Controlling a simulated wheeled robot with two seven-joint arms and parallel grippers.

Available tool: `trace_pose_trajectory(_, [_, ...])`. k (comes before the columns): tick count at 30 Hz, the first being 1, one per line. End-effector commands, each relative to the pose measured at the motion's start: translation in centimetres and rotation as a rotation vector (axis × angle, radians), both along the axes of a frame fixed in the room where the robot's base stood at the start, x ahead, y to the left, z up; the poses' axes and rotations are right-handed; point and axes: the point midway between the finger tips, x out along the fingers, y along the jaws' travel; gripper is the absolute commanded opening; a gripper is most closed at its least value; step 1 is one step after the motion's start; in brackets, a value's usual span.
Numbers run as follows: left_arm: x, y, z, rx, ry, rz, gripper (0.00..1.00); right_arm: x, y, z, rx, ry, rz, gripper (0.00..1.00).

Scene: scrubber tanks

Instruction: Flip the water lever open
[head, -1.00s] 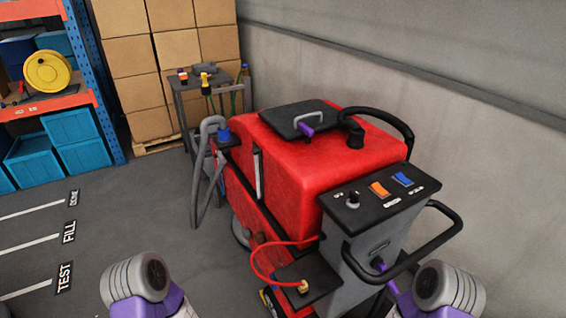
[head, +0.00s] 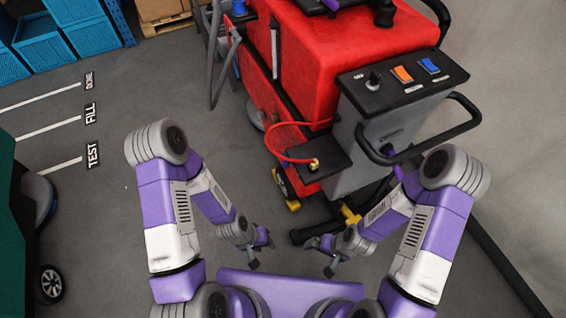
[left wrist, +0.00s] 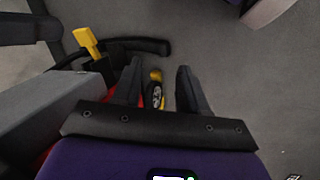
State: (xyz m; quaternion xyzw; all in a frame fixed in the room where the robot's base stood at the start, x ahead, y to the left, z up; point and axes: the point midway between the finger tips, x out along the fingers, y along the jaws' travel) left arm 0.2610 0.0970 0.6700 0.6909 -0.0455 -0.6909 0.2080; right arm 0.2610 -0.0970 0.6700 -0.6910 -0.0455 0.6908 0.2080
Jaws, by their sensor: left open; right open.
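The red floor scrubber (head: 345,70) stands ahead, with a grey rear column under a black control panel (head: 400,82). A yellow lever or pedal (head: 350,214) is low at the machine's base; a yellow lever also shows at upper left in the left wrist view (left wrist: 87,40). I cannot tell which is the water lever. My left gripper (head: 262,252) is open and empty, low in front of the machine. My right gripper (head: 320,257) is open and empty, to its right. Neither touches a lever.
A black push handle (head: 465,125) juts from the scrubber's rear. A red hose (head: 285,155) loops to a brass fitting on a black side shelf (head: 312,163). Floor signs (head: 92,153) and a green machine (head: 10,215) are at left. Floor between is clear.

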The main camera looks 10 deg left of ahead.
Motion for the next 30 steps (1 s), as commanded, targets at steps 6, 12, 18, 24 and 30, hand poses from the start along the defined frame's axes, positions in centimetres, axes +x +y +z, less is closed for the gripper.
trace_pose_trajectory(6, [1.7, -0.2, -1.4, 0.02, -0.076, -0.053, 0.1, 0.0, 0.0, -0.4, 0.0, 0.0, 0.0, 1.0])
trace_pose_trajectory(12, [8.5, -0.7, -6.4, 0.147, -0.394, -0.278, 0.0, 0.0, 0.0, -1.9, 0.0, 0.0, 0.0, 1.0])
trace_pose_trajectory(18, [15.9, -1.8, -10.8, 0.408, -0.777, -0.579, 0.0, 0.0, 0.0, -3.6, 0.0, 0.0, 0.0, 1.0])
trace_pose_trajectory(24, [21.0, -3.4, -13.1, 0.771, -1.093, -0.864, 0.0, 0.0, 0.0, -5.2, 0.0, 0.0, 0.0, 1.0])
trace_pose_trajectory(30, [23.1, -5.4, -13.7, 1.194, -1.306, -1.084, 0.0, 0.0, 0.0, -6.6, 0.0, 0.0, 0.0, 1.0])
